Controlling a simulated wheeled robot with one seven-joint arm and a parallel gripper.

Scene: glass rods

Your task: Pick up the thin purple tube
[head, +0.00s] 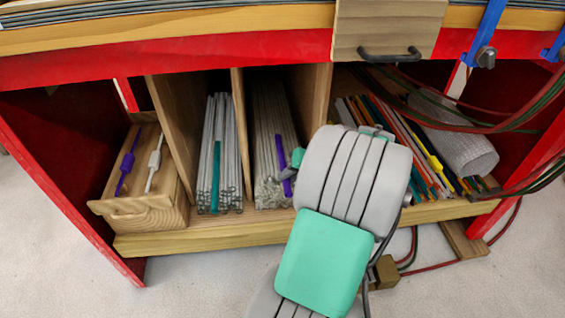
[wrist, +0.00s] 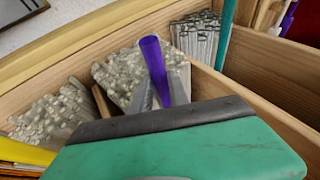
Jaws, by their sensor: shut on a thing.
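The thin purple tube (head: 279,150) is in the middle compartment of the shelf, among the clear glass rods. It also shows in the wrist view (wrist: 154,62), standing out above the rod ends. My gripper (wrist: 163,92) is shut on the tube, with a grey finger on each side of it. In the head view my gripper (head: 291,172) is at the front of that compartment, partly hidden by my own wrist.
Wooden dividers (head: 241,130) stand close on both sides. Clear rods and a teal tube (head: 216,165) fill the compartment to the left. A wooden box (head: 150,205) holds another purple piece (head: 126,168) and a white one. Coloured rods (head: 405,145) and hanging cables are at right.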

